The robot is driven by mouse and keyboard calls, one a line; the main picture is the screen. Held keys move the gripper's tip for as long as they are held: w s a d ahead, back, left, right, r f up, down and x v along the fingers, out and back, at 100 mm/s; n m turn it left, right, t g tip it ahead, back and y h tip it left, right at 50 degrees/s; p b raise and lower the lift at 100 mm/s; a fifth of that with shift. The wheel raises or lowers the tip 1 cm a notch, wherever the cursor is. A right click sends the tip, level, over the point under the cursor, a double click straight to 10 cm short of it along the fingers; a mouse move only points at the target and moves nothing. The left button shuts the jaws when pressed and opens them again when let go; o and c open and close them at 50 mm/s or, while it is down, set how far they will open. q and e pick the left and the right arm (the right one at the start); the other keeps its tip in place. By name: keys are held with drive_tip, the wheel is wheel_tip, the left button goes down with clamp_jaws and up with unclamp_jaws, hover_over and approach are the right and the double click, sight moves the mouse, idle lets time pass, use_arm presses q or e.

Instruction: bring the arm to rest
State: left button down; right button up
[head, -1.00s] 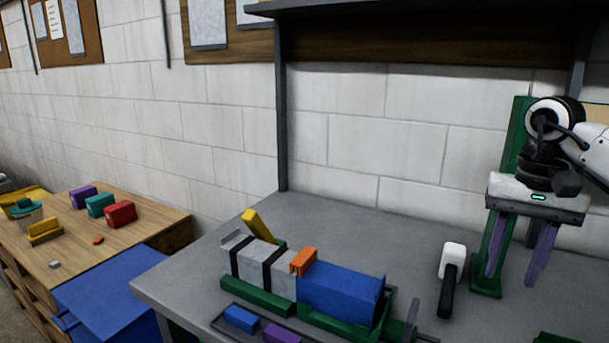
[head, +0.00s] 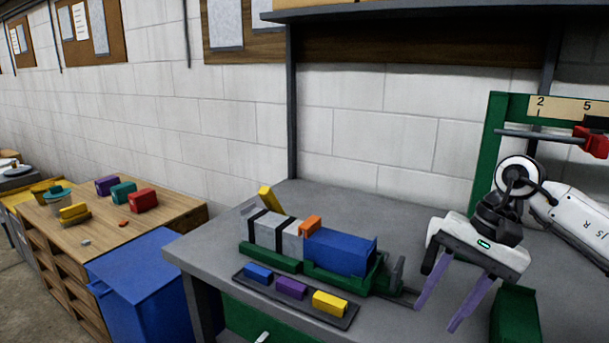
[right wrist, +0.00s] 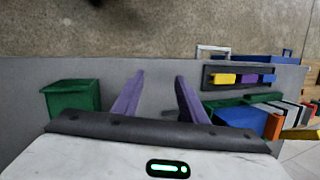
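My right gripper (head: 437,318) hangs over the grey bench at the right of the head view, tilted, its two purple fingers apart with nothing between them. In the right wrist view the same fingers (right wrist: 159,76) point out over bare grey bench top, with a clear gap between them. My left gripper is in neither view.
A green fixture holds a blue block (head: 340,251) and a grey strapped block (head: 272,233). In front lies a dark tray (head: 330,317) with blue, purple and yellow blocks. A green box (right wrist: 74,97) stands beside the gripper. A green gauge frame (head: 489,140) rises behind my right arm.

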drive_tip(key=s+a+f+m+t+y, duration=0.1)
drive_tip(key=s+a+m+t+y, duration=0.15)
drive_tip(key=a+m+y, duration=0.7)
drive_tip(key=s+a+f+m+t+y, duration=0.1)
drive_tip(key=s+a+m+t+y, duration=0.15)
drive_tip(key=a+m+y, duration=0.7)
drive_tip(key=d+f+m+t+h, duration=0.4)
drive_tip(key=f+m+h, duration=0.45)
drive_tip(key=m, duration=0.75)
drive_tip(key=d+f+m+t+h, duration=0.2)
drive_tip(key=f+m+t+h, duration=0.6)
drive_tip(key=m, duration=0.8)
drive_tip(key=s+d+f+m+g+h, duration=0.2)
drive_tip(key=s+f+m, duration=0.3)
drive_tip(key=s+f, duration=0.3)
drive_tip(key=s+d+f+m+g+h, duration=0.2)
drive_tip(key=s+d+f+m+g, duration=0.2)
drive_tip(key=s+f, duration=0.5)
drive_tip(key=shift+m+g, duration=0.8)
drive_tip(key=shift+m, duration=0.3)
